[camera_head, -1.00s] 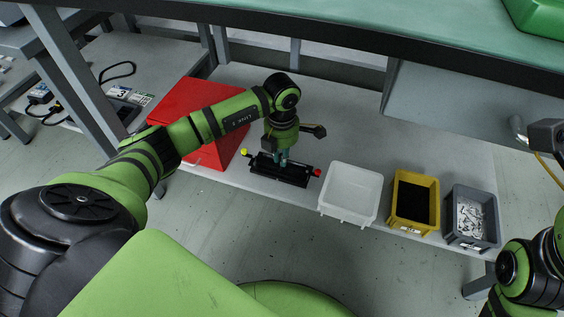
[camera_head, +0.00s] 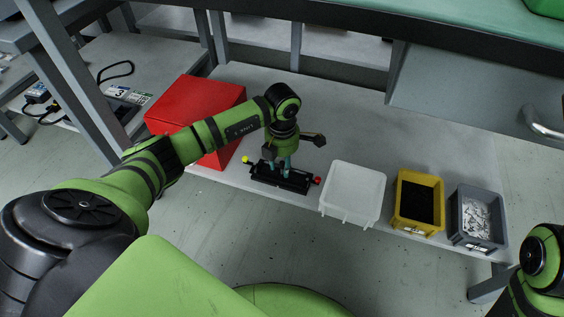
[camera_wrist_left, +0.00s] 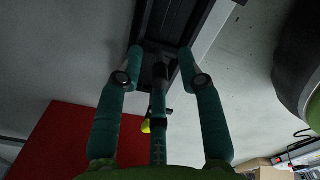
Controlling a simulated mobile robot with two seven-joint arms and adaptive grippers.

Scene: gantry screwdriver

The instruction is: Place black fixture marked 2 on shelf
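The black fixture (camera_head: 296,184), a long low block with a yellow knob (camera_head: 246,159) at its left end and a red knob (camera_head: 318,180) at its right end, lies flat near the front edge of the grey lower shelf (camera_head: 350,123). No number is readable on it. My left gripper (camera_head: 278,169) points down right over the fixture's middle, its teal fingers spread apart. In the left wrist view the open fingers (camera_wrist_left: 161,62) reach to the black fixture (camera_wrist_left: 174,22); whether they touch it cannot be told. My right gripper is out of view.
A red box (camera_head: 195,110) stands left of the fixture, behind my left forearm. A white bin (camera_head: 352,190), a yellow bin (camera_head: 418,203) and a grey bin (camera_head: 477,216) stand to the right. The green-topped table (camera_head: 440,30) overhangs the shelf.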

